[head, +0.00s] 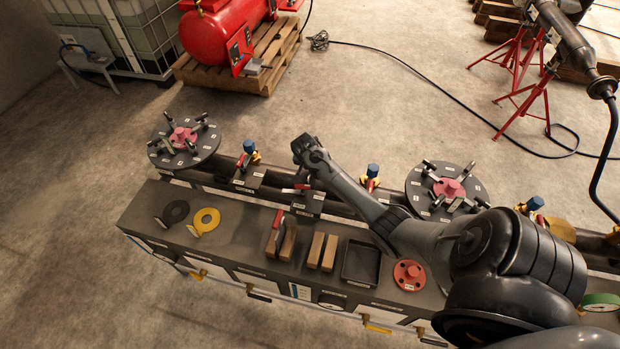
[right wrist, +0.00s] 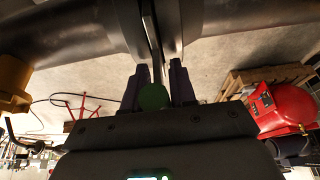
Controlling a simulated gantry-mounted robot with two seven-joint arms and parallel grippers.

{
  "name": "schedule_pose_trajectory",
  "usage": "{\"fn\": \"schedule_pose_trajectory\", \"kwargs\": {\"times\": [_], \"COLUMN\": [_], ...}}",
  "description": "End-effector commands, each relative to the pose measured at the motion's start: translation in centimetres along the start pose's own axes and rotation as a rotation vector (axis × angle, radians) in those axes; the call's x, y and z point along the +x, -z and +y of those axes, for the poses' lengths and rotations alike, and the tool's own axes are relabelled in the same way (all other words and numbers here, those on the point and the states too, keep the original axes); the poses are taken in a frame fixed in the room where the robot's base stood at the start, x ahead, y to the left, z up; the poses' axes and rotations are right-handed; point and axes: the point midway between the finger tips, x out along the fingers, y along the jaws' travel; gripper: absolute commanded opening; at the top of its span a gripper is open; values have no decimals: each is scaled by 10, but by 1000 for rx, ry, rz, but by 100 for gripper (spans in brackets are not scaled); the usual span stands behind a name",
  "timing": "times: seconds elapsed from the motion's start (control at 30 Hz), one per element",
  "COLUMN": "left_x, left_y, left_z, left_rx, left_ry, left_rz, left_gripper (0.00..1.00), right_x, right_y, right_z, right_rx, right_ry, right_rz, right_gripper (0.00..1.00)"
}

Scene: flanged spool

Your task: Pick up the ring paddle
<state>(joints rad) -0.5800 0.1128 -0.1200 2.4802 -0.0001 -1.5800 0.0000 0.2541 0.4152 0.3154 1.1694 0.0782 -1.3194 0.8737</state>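A yellow ring (head: 206,220) with a short pale tab lies flat on the dark bench at the left. A black round piece (head: 173,213) with a similar tab lies beside it on the left. My right arm reaches in from the right, and its gripper (head: 303,147) is above the pipe, well right of and behind the yellow ring. In the right wrist view, the fingers (right wrist: 155,88) stand apart, with a green disc (right wrist: 153,97) visible between them. Contact with the disc cannot be judged. A thin grey plate (right wrist: 151,40) stands beyond, between dark flanges. My left gripper is out of view.
The bench also holds wooden blocks (head: 315,250), a black tray (head: 361,262) and a red flanged piece (head: 409,274).

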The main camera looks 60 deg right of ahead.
Motion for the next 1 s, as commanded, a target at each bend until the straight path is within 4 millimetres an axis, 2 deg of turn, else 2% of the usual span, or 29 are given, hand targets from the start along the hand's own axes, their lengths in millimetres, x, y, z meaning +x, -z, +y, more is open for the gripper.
{"fn": "schedule_pose_trajectory", "kwargs": {"times": [0.1,1.0], "left_x": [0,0], "left_y": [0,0], "left_z": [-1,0], "left_rx": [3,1], "left_ry": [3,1], "left_rz": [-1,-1], "left_gripper": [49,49], "right_x": [0,0], "right_y": [0,0], "right_z": [0,0], "right_rx": [0,0], "right_ry": [0,0], "right_rz": [0,0], "right_gripper": [0,0]}}
